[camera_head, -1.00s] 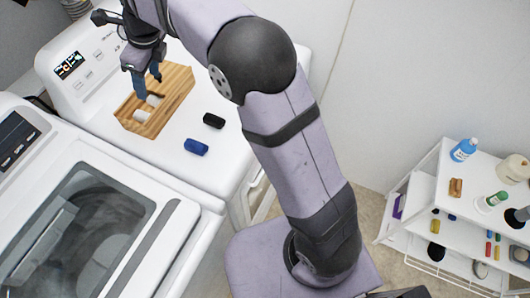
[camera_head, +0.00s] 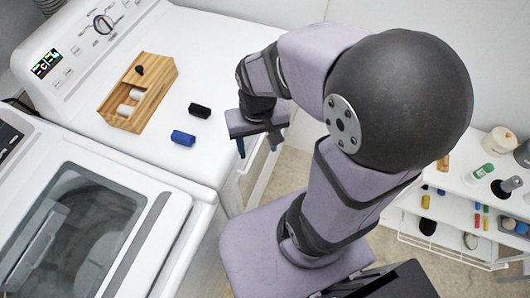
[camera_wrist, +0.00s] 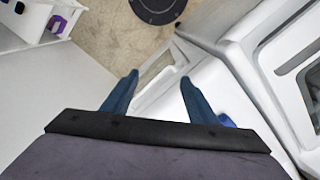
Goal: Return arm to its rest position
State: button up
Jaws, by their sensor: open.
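My gripper (camera_head: 257,150) is open and empty in the head view. It hangs beside the right edge of the white machine, to the right of the black and blue cylinders and apart from them. In the wrist view, its two blue fingers (camera_wrist: 158,80) are spread, with nothing between them. My arm is folded, with its large dark elbow at the upper right of the head view.
On the white machine (camera_head: 185,65) stand a wooden box (camera_head: 118,119) holding white rolls and a dark piece, a black cylinder (camera_head: 200,110) and a blue cylinder (camera_head: 183,138). A white shelf (camera_head: 440,205) with bottles stands at right, partly behind my arm.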

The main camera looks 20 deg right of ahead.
jog(key=s+n, duration=0.1)
jog(key=s+d+f, duration=0.1)
jog(key=shift+s+n, duration=0.3)
jog(key=shift+n, duration=0.1)
jog(key=shift+a, duration=0.1)
jog(key=shift+c, duration=0.5)
dwell(0.5)
